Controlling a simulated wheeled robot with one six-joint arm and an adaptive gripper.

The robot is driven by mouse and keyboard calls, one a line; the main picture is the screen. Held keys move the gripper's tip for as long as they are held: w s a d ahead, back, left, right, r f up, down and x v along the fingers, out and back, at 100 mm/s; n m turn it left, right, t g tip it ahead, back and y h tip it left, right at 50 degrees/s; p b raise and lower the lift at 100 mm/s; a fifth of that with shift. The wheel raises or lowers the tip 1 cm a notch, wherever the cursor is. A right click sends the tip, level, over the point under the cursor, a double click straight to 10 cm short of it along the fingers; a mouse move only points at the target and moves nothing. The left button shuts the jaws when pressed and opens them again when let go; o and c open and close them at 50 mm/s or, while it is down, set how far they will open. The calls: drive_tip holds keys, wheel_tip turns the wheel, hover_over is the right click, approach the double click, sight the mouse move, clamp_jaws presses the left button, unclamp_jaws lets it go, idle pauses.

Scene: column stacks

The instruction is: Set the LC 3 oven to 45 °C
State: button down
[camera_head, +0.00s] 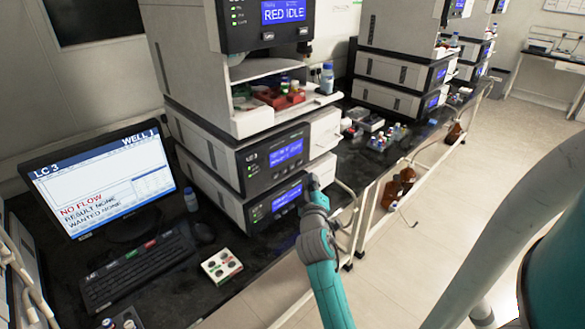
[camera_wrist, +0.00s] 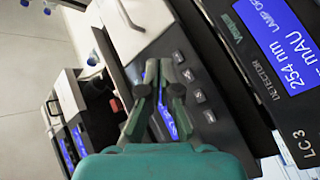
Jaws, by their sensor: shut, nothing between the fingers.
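The LC 3 stack stands left of centre in the head view. Its detector (camera_head: 261,161) has a blue display; the wrist view shows this detector (camera_wrist: 258,95) reading 254 nm and LAMP OFF. Below it is a lower unit (camera_head: 262,209) with another blue display (camera_head: 287,195). In the wrist view that unit shows a column of several small buttons (camera_wrist: 199,96), and its display (camera_wrist: 166,120) is partly hidden behind my fingers. No oven label or temperature is readable. My gripper (camera_head: 311,184) is shut and empty in front of the lower unit; it also shows in the wrist view (camera_wrist: 160,68).
A monitor (camera_head: 98,182) reads LC 3, WELL 1, NO FLOW. Above the detector is an open bay with a red rack (camera_head: 278,98). Open floor lies at right.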

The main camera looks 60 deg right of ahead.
sight(292, 167)
drive_tip(key=shift+w+d, duration=0.2)
drive_tip(key=shift+w, duration=0.6)
drive_tip(key=shift+w+d, duration=0.15)
drive_tip(key=shift+w, duration=0.6)
drive_tip(key=shift+w+d, duration=0.2)
drive_tip(key=shift+w, duration=0.6)
drive_tip(key=shift+w, duration=0.15)
drive_tip(key=shift+w+d, duration=0.1)
drive_tip(key=shift+w, duration=0.15)
drive_tip(key=shift+w, duration=0.3)
idle(0.8)
drive_tip(key=shift+s, duration=0.7)
drive_tip(key=shift+w, duration=0.15)
drive_tip(key=shift+w, duration=0.25)
